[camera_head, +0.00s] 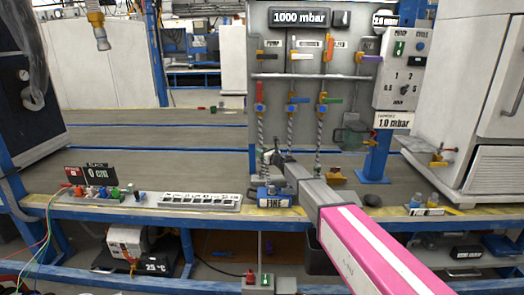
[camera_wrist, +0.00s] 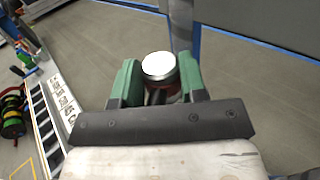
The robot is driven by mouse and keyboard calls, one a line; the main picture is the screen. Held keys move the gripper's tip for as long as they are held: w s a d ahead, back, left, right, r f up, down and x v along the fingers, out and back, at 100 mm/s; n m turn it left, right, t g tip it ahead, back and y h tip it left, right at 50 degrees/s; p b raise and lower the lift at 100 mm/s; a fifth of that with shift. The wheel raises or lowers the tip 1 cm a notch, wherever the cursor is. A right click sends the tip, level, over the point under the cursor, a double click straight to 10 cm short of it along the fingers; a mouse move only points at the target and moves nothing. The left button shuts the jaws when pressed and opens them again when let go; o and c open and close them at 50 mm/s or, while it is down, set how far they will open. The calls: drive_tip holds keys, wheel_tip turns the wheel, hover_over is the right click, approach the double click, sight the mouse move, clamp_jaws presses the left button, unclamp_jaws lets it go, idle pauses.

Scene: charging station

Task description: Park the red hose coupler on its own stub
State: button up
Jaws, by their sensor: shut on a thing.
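My gripper (camera_wrist: 158,76) is shut on a short round piece with a pale flat top and a dark red side, which looks like the red hose coupler (camera_wrist: 159,67). It sits between the two green fingers. In the head view my gripper (camera_head: 268,158) is above the bench, in front of the grey panel, and the coupler is too small and hidden to make out there. The panel carries a red valve handle (camera_head: 259,90) at the left of its row, above a braided hose. I cannot tell which fitting is the coupler's own stub.
The grey panel (camera_head: 285,50) also has a blue handle (camera_head: 294,98) and a green handle (camera_head: 326,99). A blue box marked FINE (camera_head: 272,197) is on the bench edge below my gripper. A white labelled strip (camera_head: 195,201) lies to its left. The bench behind is mostly clear.

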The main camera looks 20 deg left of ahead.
drive_tip(key=shift+f, duration=1.65)
drive_tip(key=shift+f, duration=2.6)
drive_tip(key=o, duration=1.1)
drive_tip(key=shift+r, duration=0.55)
drive_tip(key=s+a+r, duration=0.1)
drive_tip(key=s+r, duration=0.2)
drive_tip(key=s+a+r, duration=0.2)
drive_tip(key=s+r, duration=0.1)
drive_tip(key=s, duration=0.1)
drive_tip(key=s+a+r, duration=0.2)
drive_tip(key=s+r, duration=0.1)
drive_tip(key=shift+s+a+r, duration=0.15)
drive_tip(key=shift+a+r, duration=0.05)
drive_tip(key=shift+r, duration=0.2)
